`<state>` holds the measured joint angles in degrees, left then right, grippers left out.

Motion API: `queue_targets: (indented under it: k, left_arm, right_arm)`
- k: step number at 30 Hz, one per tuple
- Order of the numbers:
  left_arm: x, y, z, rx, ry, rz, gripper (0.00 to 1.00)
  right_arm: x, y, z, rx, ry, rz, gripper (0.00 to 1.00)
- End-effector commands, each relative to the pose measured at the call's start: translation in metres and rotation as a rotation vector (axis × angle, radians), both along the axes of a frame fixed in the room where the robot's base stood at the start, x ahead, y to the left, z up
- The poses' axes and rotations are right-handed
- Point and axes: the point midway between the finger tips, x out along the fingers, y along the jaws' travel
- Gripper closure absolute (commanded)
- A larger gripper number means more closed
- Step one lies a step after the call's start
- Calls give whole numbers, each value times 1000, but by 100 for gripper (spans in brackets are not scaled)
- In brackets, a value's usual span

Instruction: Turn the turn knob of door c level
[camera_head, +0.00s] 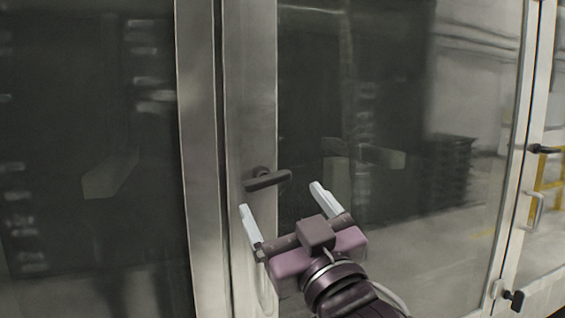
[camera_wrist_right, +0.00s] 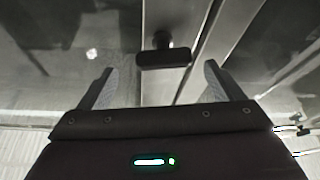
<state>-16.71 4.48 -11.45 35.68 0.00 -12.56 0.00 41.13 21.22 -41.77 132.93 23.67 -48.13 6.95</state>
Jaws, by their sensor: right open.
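The dark turn knob (camera_head: 268,180) is a lever handle on the metal frame (camera_head: 249,110) of a glass door. Its bar points right and lies close to level, with the right end slightly raised in the head view. My right gripper (camera_head: 281,200) is open and empty just below and in front of the knob, its two pale fingers apart. In the right wrist view the knob (camera_wrist_right: 163,55) shows beyond and between the open fingers (camera_wrist_right: 158,82), with no visible contact. Which letter the door bears cannot be read. My left gripper is not in view.
Large glass panels (camera_head: 400,130) lie left and right of the frame, with blurred reflections. Another dark handle (camera_head: 543,149) and a metal pull (camera_head: 535,208) show at the far right. A dark latch (camera_head: 514,298) is at the lower right.

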Motion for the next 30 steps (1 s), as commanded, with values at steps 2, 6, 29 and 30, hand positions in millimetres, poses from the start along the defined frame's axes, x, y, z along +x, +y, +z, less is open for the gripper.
queue_targets:
  k: [2,6,29,30]
  left_arm:
    - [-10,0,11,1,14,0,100]
    - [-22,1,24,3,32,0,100]
    - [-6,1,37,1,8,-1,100]
    - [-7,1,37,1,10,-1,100]
  right_arm:
    - [11,5,10,-3,0,-1,13]
    - [32,13,19,-3,-1,-3,13]
    - [57,24,24,-6,0,-3,39]
    - [57,24,24,-6,0,-3,44]
